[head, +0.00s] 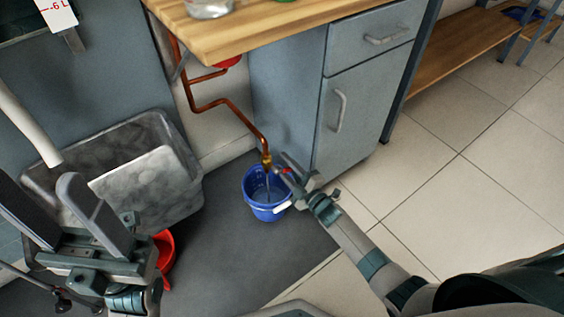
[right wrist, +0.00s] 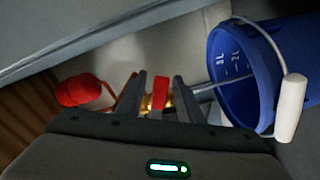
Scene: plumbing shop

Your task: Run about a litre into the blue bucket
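The blue bucket (head: 255,206) stands on the dark mat under a brass tap (head: 266,159) at the end of a copper pipe. A thin stream runs from the tap into the bucket; the water level is hard to read. In the right wrist view the bucket (right wrist: 238,75) shows litre marks on its inner wall. My right gripper (head: 285,168) is at the tap. Its fingers (right wrist: 155,90) stand on either side of the red tap lever (right wrist: 159,97), with gaps visible. My left gripper (head: 38,182) is open and empty at the left, away from the bucket.
A grey tub (head: 184,198) leans behind my left gripper, and a red container (head: 166,252) is on the floor below it. A wooden worktop (head: 270,28) overhangs the pipe. A grey cabinet (head: 350,120) stands right of the bucket. The tiled floor (head: 480,170) at right is clear.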

